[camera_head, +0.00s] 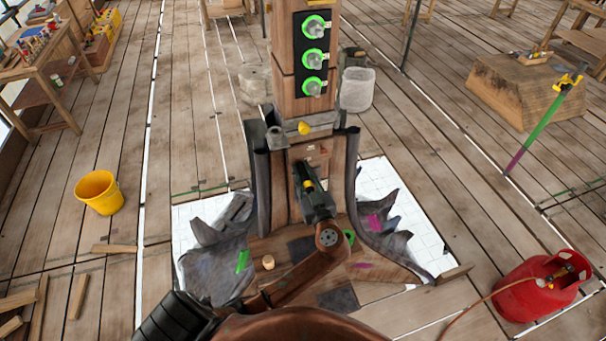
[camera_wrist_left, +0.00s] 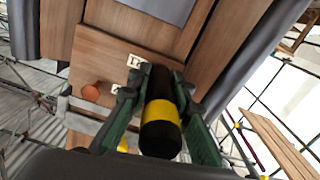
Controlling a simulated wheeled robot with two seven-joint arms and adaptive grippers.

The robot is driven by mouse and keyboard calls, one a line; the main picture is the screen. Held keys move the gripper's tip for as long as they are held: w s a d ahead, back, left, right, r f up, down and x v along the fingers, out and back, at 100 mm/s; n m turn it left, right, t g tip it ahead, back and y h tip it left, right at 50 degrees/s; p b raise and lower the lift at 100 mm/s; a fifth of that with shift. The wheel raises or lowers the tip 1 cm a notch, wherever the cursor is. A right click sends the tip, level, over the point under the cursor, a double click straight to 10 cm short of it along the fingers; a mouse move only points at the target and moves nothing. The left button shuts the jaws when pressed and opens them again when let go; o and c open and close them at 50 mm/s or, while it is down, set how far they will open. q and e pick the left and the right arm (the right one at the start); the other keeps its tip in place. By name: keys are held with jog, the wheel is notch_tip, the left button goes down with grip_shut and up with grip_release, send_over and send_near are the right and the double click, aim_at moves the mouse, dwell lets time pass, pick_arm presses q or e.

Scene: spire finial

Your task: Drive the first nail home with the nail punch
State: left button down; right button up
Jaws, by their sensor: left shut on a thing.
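My left gripper (camera_head: 304,187) is shut on the nail punch, a black cylinder with a yellow band (camera_head: 309,185). In the left wrist view the nail punch (camera_wrist_left: 161,115) sits between the two green-grey fingers, pointing away from the camera at the wooden post. Its tip is hidden there behind its own body. In the head view it is close to the post's lower face (camera_head: 312,150), between two raised dark sheets. I cannot tell whether it touches a nail. Small pale marks (camera_wrist_left: 135,61) and an orange-brown round spot (camera_wrist_left: 90,93) show on the wood. My right gripper is not in view.
Dark curled sheets (camera_head: 372,205) flank the post. A grey collar with a yellow knob (camera_head: 304,128) crosses it above the punch. A yellow bucket (camera_head: 99,191) stands left, a red gas cylinder (camera_head: 540,290) at lower right.

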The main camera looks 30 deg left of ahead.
aim_at(309, 188)
pick_arm(q)
jog(key=shift+r, duration=0.1)
jog(key=shift+s+d, duration=0.45)
jog(key=shift+d, duration=0.1)
jog(key=shift+b+v, duration=1.1)
jog(key=shift+v, duration=1.65)
